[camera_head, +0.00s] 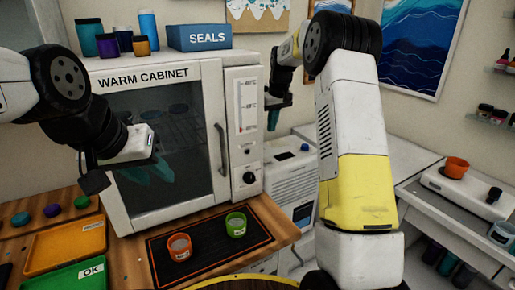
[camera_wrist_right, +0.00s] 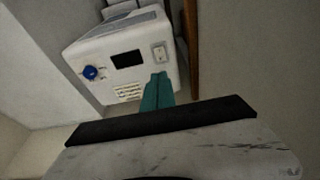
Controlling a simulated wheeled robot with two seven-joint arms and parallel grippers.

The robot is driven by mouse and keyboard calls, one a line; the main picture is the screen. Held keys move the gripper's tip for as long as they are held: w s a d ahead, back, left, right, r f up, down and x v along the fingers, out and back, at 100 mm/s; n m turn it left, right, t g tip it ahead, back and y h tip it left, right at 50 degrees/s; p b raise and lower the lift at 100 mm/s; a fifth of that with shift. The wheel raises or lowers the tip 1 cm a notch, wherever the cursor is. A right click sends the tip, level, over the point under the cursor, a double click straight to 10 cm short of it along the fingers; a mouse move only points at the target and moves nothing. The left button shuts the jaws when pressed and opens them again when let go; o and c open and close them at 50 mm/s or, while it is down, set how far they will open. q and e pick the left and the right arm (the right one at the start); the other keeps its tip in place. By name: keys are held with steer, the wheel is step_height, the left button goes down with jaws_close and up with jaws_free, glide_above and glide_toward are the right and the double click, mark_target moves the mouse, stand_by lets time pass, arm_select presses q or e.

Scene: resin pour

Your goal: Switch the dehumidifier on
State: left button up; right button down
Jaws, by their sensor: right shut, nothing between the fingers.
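The dehumidifier (camera_head: 293,187) is a white unit standing right of the warm cabinet. In the right wrist view its top panel (camera_wrist_right: 118,80) shows a blue knob (camera_wrist_right: 90,72), a dark display (camera_wrist_right: 127,59) and a pale rocker switch (camera_wrist_right: 159,52). Which way the switch is set cannot be told. My right gripper (camera_head: 272,121) is shut and empty, above the dehumidifier. In the right wrist view its teal fingertips (camera_wrist_right: 158,78) appear just below the switch; whether they touch the panel cannot be told. My left gripper (camera_head: 150,172) has its teal fingers spread, empty, before the cabinet door.
The warm cabinet (camera_head: 205,148) is closed, with a handle on its right side. An orange cup (camera_head: 179,247) and a green cup (camera_head: 236,224) stand on a dark mat (camera_head: 210,258). Trays lie at left. A white bench (camera_head: 450,205) stands at right.

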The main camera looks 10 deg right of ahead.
mark_target(267, 161)
stand_by(0.3)
steer(key=x, duration=0.8)
steer(key=s+x, duration=0.1)
steer(key=x, duration=0.4)
steer(key=shift+d+f, duration=0.15)
steer(key=shift+f, duration=0.4)
steer(key=shift+s, duration=0.1)
steer(key=shift+s+d+f, duration=0.1)
steer(key=shift+s+f, duration=0.05)
steer(key=shift+f, duration=0.35)
steer(key=shift+r, duration=0.1)
steer(key=shift+w+a+r, duration=0.25)
steer(key=shift+w, duration=0.4)
